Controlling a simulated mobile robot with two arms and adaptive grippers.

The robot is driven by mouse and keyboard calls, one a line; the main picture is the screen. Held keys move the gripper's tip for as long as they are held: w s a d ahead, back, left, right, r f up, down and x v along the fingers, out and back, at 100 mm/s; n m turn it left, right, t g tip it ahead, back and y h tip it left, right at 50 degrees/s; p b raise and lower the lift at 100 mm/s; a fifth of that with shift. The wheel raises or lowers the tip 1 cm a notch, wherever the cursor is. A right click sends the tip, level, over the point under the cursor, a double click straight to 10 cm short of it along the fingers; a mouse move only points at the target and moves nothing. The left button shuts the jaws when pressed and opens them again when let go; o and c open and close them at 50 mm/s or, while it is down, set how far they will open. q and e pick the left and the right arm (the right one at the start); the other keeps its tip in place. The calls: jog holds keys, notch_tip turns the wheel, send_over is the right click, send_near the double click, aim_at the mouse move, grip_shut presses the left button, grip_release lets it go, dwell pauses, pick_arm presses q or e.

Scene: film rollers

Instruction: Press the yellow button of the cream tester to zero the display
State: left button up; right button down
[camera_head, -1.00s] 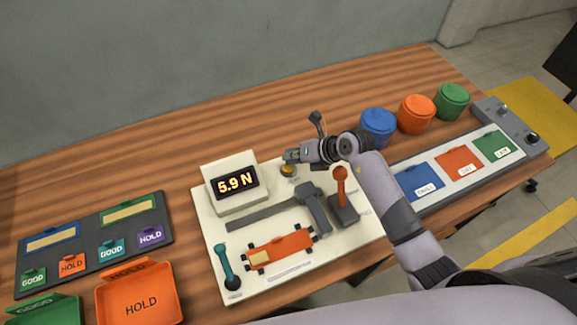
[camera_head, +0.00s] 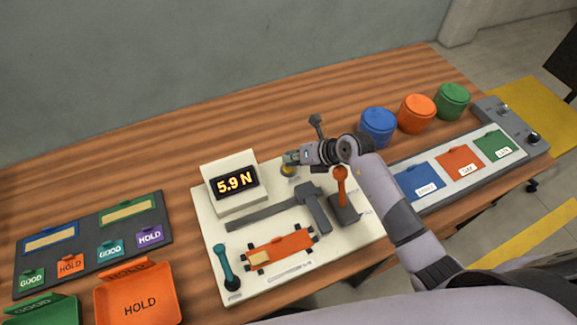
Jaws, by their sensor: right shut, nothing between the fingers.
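The cream tester (camera_head: 208,222) lies on the wooden table. Its display (camera_head: 235,183) at the back left reads 5.9 N. The yellow button (camera_head: 288,171) sits right of the display, partly hidden by my right gripper (camera_head: 288,160). The right gripper is shut and empty, with its fingertips over the button. I cannot tell whether they touch it. My left gripper is not in view.
An orange-handled lever (camera_head: 341,185), a grey clamp bar (camera_head: 262,213), an orange roller piece (camera_head: 280,249) and a teal lever (camera_head: 226,267) are on the tester. Blue (camera_head: 378,127), orange (camera_head: 416,113) and green (camera_head: 452,101) tubs stand behind right. An orange HOLD tray (camera_head: 140,300) is front left.

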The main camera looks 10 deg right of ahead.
jog(key=shift+f, duration=0.3)
dwell(0.4)
jog(key=shift+r+p, duration=0.85)
jog(key=shift+r, duration=0.05)
notch_tip(320, 180, up, 5)
jog(key=p, duration=0.5)
jog(key=shift+r, duration=0.1)
dwell(0.6)
